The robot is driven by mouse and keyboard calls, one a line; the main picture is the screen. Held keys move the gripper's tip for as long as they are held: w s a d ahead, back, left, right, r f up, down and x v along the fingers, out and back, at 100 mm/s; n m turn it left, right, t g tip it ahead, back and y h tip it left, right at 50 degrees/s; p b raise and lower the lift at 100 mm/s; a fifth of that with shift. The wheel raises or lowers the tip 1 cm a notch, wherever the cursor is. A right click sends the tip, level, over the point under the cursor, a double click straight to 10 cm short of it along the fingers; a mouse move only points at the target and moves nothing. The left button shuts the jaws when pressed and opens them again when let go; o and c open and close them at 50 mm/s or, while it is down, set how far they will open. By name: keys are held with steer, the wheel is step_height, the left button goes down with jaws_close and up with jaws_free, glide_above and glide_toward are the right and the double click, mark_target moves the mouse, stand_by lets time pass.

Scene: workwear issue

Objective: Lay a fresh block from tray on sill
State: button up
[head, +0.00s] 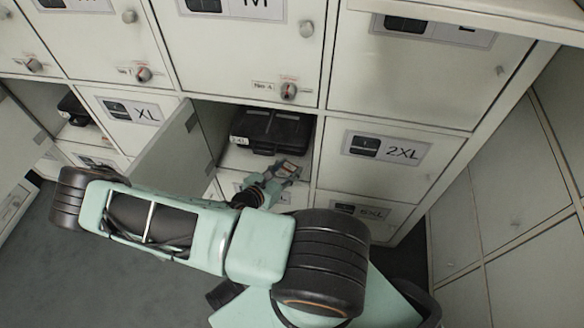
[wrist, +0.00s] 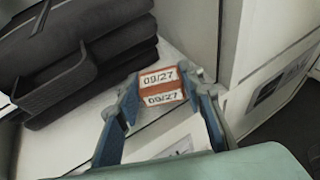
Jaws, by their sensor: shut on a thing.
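My gripper (wrist: 163,91) is shut on a small orange-red block (wrist: 162,79) with white labels reading "09/27". Its two blue fingers are at the block's sides. In the head view my gripper (head: 275,181) is at the front of an open locker compartment, with the block (head: 287,169) at its tip. The pale sill (head: 240,157) is the compartment's floor at its front edge. The block is over or on this edge; I cannot tell whether it touches. No tray can be made out in either view.
A black case (head: 270,130) stands inside the compartment behind the block; it fills the left of the wrist view (wrist: 75,50). The open locker door (head: 165,150) is on the left. A closed 2XL door (head: 380,160) is on the right. My arm hides part of the lower lockers.

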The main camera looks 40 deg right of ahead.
steer(key=b+x, duration=0.1)
steer(key=x, duration=0.1)
steer(key=shift+d+f, duration=0.2)
steer(key=shift+f, duration=0.2)
steer(key=o, duration=0.9)
steer(key=shift+f, duration=0.1)
steer(key=shift+o, duration=0.2)
steer(key=shift+a, duration=0.1)
steer(key=p+v, duration=0.2)
steer(key=v, duration=1)
steer(key=shift+p, duration=0.35)
